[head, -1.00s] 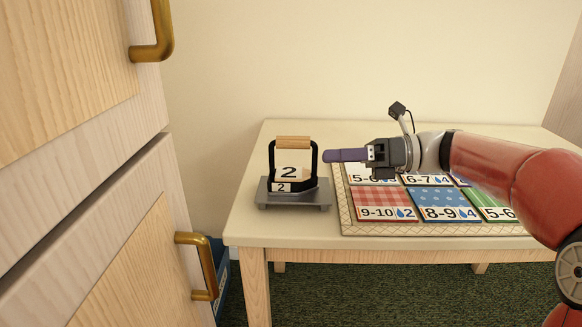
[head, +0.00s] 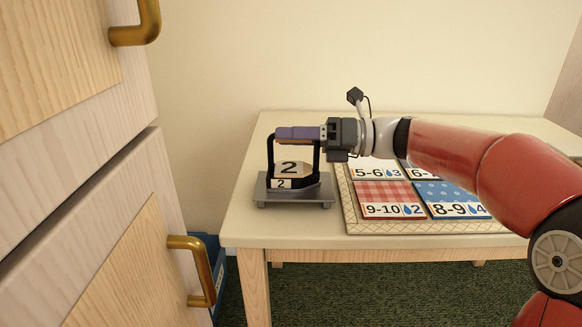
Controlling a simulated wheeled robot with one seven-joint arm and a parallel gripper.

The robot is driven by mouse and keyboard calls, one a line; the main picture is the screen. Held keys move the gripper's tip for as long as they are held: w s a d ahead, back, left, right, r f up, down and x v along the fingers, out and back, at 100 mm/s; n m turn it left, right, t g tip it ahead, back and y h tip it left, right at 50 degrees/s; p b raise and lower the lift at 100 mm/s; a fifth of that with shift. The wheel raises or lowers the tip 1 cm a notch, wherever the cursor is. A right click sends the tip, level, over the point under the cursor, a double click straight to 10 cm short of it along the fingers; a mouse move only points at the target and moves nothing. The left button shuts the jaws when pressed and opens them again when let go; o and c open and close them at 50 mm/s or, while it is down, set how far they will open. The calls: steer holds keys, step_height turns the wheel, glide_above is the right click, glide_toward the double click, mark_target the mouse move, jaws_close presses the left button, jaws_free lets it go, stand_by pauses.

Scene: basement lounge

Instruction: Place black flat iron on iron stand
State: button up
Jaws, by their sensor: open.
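The black flat iron (head: 293,169), marked with a 2, rests on the grey iron stand (head: 293,196) at the left of the table.
The pale table (head: 243,215) holds a board (head: 350,215) of numbered cloth-pattern cards to the right of the stand. A wooden cabinet (head: 100,220) with brass handles stands close on the left. A blue box (head: 215,262) is on the floor beside it.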

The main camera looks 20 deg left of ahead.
jaws_close()
stand_by(0.3)
stand_by(1.1)
